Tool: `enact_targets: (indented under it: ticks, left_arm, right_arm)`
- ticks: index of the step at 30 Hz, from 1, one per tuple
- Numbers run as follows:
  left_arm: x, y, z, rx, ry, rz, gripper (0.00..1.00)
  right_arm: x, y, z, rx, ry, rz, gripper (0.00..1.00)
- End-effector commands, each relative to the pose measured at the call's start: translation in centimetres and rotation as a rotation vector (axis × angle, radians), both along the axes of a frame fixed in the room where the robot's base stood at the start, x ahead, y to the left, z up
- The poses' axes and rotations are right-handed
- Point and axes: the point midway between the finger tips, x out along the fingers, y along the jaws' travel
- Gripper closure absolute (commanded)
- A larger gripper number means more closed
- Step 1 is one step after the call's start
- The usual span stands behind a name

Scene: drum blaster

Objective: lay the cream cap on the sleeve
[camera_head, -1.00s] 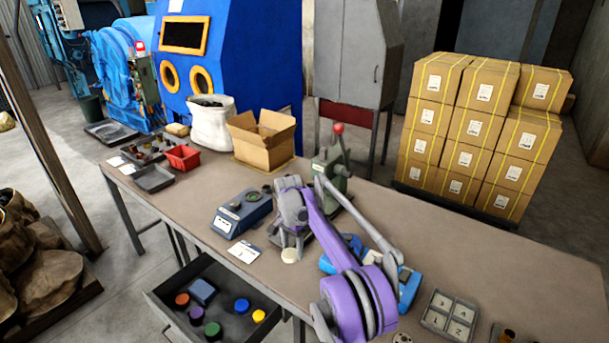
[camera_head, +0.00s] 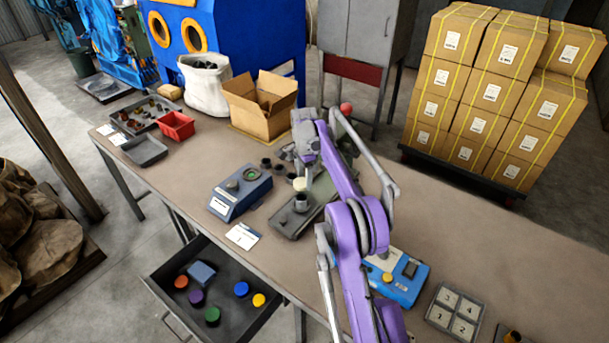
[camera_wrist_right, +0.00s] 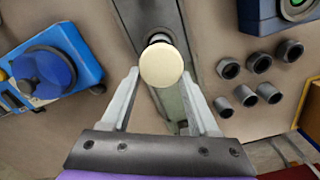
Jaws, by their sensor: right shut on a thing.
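The round cream cap (camera_head: 299,184) is held at the tip of my right gripper (camera_head: 302,172), above the grey bench fixture (camera_head: 288,222). In the right wrist view the cap (camera_wrist_right: 161,65) sits between the two fingers of the gripper (camera_wrist_right: 161,75). A dark upright sleeve (camera_head: 301,203) stands on the fixture, just below the cap in the head view. In the wrist view the sleeve's rim (camera_wrist_right: 159,38) shows just beyond the cap, which partly covers it. The cap looks apart from the sleeve. My left gripper is not in view.
Several loose grey sleeves (camera_wrist_right: 259,63) lie beside the fixture. A blue-grey device (camera_head: 240,192) stands left, a blue device (camera_head: 398,277) right. A cardboard box (camera_head: 262,105) is behind. An open drawer (camera_head: 230,320) with coloured caps juts out in front.

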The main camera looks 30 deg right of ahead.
Motion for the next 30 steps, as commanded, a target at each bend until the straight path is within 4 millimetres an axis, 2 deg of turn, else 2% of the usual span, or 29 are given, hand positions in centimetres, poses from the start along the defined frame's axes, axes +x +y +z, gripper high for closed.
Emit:
enact_targets:
  ticks: [15, 30]
  left_arm:
    - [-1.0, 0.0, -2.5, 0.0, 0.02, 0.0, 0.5]
    - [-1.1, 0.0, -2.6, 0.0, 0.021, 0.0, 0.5]
  right_arm:
    - [0.0, 0.0, -4.5, 0.0, 0.0, 0.001, 0.9]
    - [0.0, 0.0, -5.1, 0.0, 0.0, 0.001, 0.9]
